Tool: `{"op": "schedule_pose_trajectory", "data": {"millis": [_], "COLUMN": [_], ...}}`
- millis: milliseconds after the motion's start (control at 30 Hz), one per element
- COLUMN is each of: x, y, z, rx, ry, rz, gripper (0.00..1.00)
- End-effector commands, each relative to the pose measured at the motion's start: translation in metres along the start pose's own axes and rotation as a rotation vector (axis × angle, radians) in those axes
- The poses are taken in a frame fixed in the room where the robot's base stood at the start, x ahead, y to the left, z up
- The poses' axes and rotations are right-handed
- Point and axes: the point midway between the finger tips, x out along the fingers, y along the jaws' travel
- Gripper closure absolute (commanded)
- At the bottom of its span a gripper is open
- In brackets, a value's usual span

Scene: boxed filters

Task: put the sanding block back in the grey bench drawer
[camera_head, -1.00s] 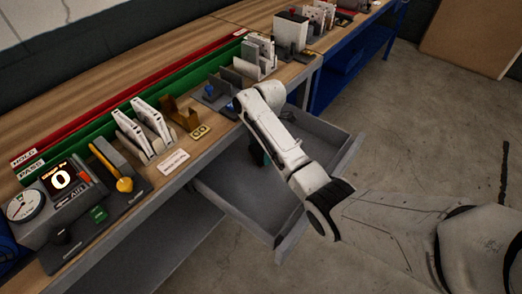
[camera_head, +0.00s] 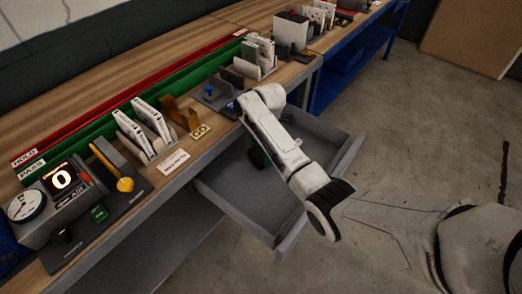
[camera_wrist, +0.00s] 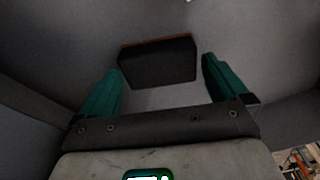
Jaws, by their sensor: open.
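The grey bench drawer (camera_head: 228,188) is pulled out from under the bench in the head view. My gripper (camera_wrist: 163,66) is inside the drawer space, and its two teal fingers are spread open. The sanding block (camera_wrist: 158,64), dark with a thin orange-brown edge, lies in the grey drawer in the wrist view. It sits between and just beyond the fingertips, with a gap visible on each side. In the head view my arm hides the block and most of the gripper.
The wooden bench top (camera_head: 130,72) holds a gauge unit (camera_head: 60,195), white boxed filters (camera_head: 148,125) and green and red rails. A blue bench (camera_head: 350,65) stands beyond the drawer.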

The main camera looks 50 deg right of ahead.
Motion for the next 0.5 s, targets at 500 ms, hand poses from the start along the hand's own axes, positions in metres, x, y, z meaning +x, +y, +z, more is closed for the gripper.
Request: {"op": "schedule_pose_trajectory", "data": {"millis": [500], "x": [-0.1], "y": [0.001], "z": [0.0], "rx": [0.001], "ry": [0.0], "rz": [0.004], "gripper": [0.0]}}
